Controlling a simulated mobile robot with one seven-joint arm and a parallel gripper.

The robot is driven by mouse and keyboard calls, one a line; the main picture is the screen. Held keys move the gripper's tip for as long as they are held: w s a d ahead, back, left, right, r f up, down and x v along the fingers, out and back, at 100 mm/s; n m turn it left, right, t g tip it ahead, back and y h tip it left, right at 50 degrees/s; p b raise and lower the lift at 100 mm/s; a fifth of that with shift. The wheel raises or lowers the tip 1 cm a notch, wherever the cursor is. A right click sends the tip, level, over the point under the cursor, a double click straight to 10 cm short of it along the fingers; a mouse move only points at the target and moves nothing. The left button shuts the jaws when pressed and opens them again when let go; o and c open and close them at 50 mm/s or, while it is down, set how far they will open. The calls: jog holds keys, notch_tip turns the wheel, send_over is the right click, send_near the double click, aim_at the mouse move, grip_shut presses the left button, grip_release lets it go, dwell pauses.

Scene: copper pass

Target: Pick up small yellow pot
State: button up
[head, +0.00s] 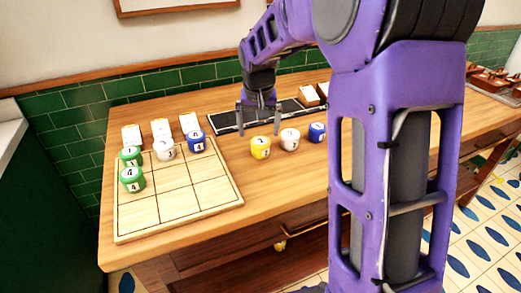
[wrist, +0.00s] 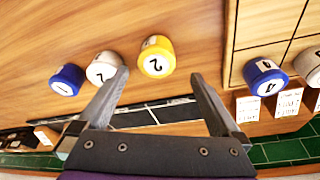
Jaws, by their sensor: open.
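The small yellow pot (head: 260,148) stands upright on the wooden table, at the left end of a short row with a white pot (head: 290,138) and a blue pot (head: 317,132). It also shows in the wrist view (wrist: 156,56), its pale numbered top facing the camera. My gripper (head: 260,127) is open and empty, above the table just behind the yellow pot. In the wrist view my gripper's fingertips (wrist: 160,74) lie on either side of the yellow pot in the picture, with the left tip overlapping the white pot's edge. The gripper appears apart from the yellow pot.
A wooden grid board (head: 178,223) lies at the left, with green, white and blue pots on its back and left squares. White cards (head: 160,129) stand behind it. A dark strip (head: 224,122) lies along the back. The table front is clear.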

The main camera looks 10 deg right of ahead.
aim_at(261, 141)
jog(key=x, duration=0.3)
jog(key=b+x, duration=0.1)
jog(key=x, duration=0.1)
jog(key=shift+s+d+f, duration=0.1)
jog(key=shift+d+f, duration=0.15)
jog(key=shift+f, duration=0.15)
jog(key=shift+r, duration=0.1)
jog(key=c, duration=1.6)
